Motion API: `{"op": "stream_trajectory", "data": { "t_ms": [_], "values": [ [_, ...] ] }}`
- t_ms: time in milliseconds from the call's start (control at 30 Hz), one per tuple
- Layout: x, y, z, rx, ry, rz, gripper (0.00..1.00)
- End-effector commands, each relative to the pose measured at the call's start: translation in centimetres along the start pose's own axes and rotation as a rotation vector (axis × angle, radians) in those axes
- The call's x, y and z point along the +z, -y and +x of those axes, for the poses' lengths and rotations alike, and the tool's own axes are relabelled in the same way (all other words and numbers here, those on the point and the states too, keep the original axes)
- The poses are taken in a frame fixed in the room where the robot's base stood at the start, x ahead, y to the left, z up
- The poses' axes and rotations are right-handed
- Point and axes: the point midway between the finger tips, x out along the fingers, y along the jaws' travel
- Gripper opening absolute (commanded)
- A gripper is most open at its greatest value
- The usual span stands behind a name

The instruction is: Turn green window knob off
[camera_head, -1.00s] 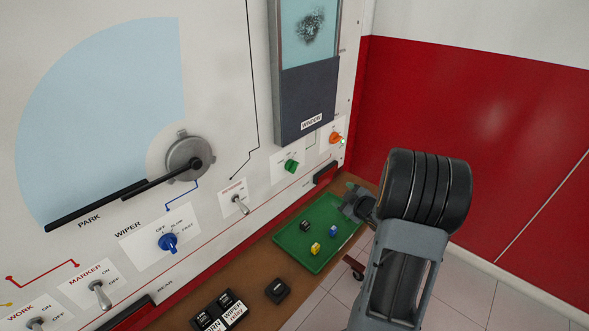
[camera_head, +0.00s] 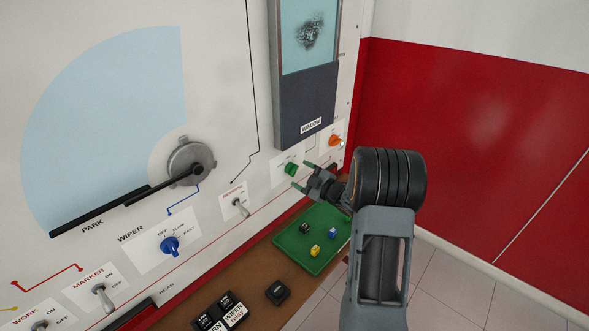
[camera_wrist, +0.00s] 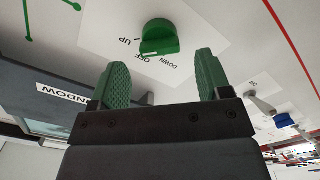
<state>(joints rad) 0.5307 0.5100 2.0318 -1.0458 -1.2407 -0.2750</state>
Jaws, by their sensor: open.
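The green window knob (camera_head: 291,169) sits on a white label plate on the panel, below the window unit (camera_head: 308,105). In the wrist view the green knob (camera_wrist: 159,37) shows close up, with UP, OFF and DOWN printed around it; its grip ridge appears to lie nearer the OFF–DOWN side, but I cannot tell its setting surely. My gripper (camera_head: 303,176) is open and empty just in front of the knob. In the wrist view its green-padded fingers (camera_wrist: 161,85) are spread on either side below the knob, apart from it.
An orange knob (camera_head: 335,141) is to the right and a toggle switch (camera_head: 241,207) to the left. A blue wiper knob (camera_head: 169,244) is farther left. A green tray (camera_head: 290,252) with small blocks lies on the shelf below. The red wall (camera_head: 470,130) stands at right.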

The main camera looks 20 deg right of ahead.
Motion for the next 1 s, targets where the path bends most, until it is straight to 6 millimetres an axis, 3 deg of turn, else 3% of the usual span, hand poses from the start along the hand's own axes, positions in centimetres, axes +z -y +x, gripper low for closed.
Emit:
{"op": "stream_trajectory", "data": {
  "t_ms": [100, 300, 733, 1000],
  "values": [
    [-0.1, 0.1, 1.9, -0.002, -0.002, 0.001, 0.71],
    [-0.1, 0.0, 3.7, -0.001, -0.001, 0.0, 0.71],
    [0.0, 0.0, 4.3, 0.0, 0.0, 0.0, 0.71],
    [0.0, 0.0, 4.2, 0.0, 0.0, 0.0, 0.46]
  ]
}}
